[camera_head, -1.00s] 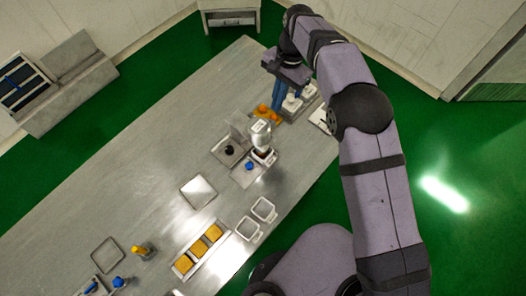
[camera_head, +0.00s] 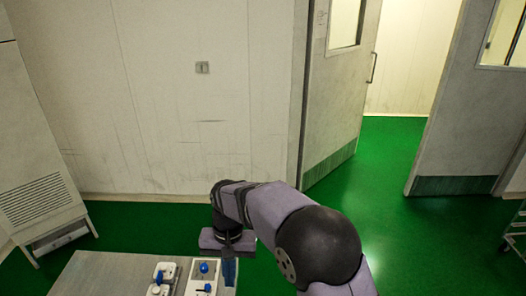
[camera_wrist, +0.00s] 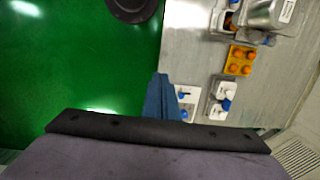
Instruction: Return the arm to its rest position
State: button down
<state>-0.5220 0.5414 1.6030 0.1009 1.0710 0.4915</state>
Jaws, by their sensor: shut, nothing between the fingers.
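My gripper (camera_head: 229,274) hangs down near the right edge of the table's far end in the head view. Its blue fingers are together and hold nothing. In the wrist view the closed fingers (camera_wrist: 162,95) point along the border between the green floor and the table. My arm reaches from the lower right of the head view, bent at a dark round joint. A white unit with a blue knob (camera_head: 203,269) stands on the table just left of the fingers. I cannot tell the exact gap between them.
A second white unit (camera_head: 162,278) stands further left on the metal table (camera_head: 105,275). The wrist view shows an orange tray (camera_wrist: 240,61) and a metal machine part (camera_wrist: 274,14) on the table. Green floor (camera_head: 400,215) is open to the right, before a door (camera_head: 338,90).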

jog(key=s+d+f+b, duration=0.1)
jog(key=s+d+f, duration=0.1)
jog(key=s+d, duration=0.3)
jog(key=s+d+f+t+b, duration=0.1)
jog(key=s+d, duration=0.4)
jog(key=d, duration=0.6)
jog(key=s+d+f+b, duration=0.2)
jog(key=s+d+f, duration=0.1)
jog(key=s+d, duration=0.2)
jog(key=d, duration=0.2)
jog(key=shift+d+f+h+b, duration=0.2)
jog(key=shift+d+h+b, duration=0.1)
jog(key=shift+d+b, duration=0.1)
